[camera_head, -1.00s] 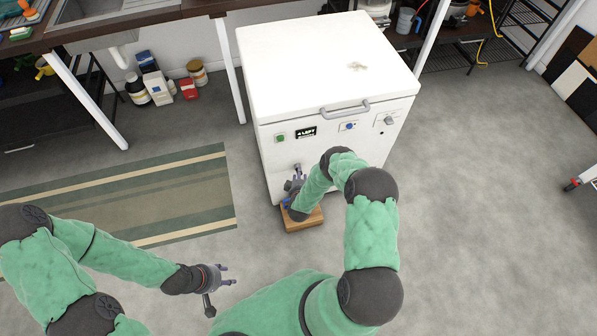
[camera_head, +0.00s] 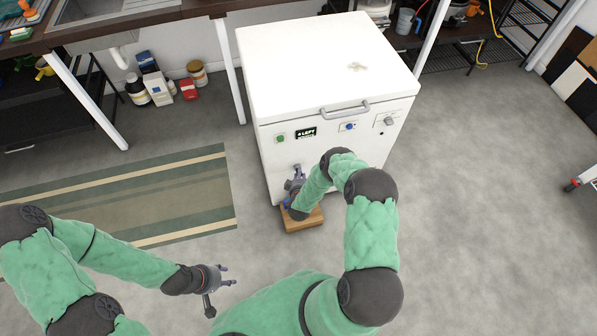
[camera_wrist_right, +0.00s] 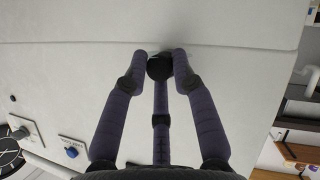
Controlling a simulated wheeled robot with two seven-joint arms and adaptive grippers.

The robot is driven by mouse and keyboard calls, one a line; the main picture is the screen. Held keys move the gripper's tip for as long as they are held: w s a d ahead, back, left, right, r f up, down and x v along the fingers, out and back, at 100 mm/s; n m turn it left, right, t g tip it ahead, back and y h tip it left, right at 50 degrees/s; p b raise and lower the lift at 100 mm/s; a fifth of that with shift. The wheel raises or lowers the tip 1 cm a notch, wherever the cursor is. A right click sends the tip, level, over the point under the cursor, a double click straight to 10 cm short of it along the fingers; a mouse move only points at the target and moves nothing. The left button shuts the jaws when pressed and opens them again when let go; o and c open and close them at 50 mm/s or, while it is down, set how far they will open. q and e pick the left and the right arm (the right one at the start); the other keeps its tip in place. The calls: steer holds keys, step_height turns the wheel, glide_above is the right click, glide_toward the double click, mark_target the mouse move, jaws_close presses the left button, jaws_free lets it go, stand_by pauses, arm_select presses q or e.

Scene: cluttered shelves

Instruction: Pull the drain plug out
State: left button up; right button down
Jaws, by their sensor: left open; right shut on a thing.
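The white chest freezer (camera_head: 330,150) stands in the middle of the head view with its lid down. The drain plug (camera_wrist_right: 160,67), a round dark knob, sits low on its front panel in the right wrist view. My right gripper (camera_wrist_right: 160,60) has its purple fingers closed around the plug's sides. In the head view my right gripper (camera_head: 294,187) is against the lower left front of the freezer, and the plug is hard to make out there. My left gripper (camera_head: 228,276) is open and empty above the floor, left of the freezer.
A wooden block or tray (camera_head: 302,224) lies on the floor under my right gripper. A striped rug (camera_head: 150,190) lies to the left. Bottles and boxes (camera_head: 155,88) stand under the sink counter behind.

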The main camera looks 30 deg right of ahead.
steer(key=shift+s+a+f+p, duration=0.1)
steer(key=shift+s+a+p, duration=0.15)
steer(key=shift+s, duration=0.6)
steer(key=shift+s+a+r+p, duration=0.1)
steer(key=shift+s+a+p, duration=0.1)
steer(key=shift+s, duration=0.65)
steer(key=shift+s+a+f+p, duration=0.1)
steer(key=shift+s+a+p, duration=0.15)
steer(key=shift+s, duration=0.6)
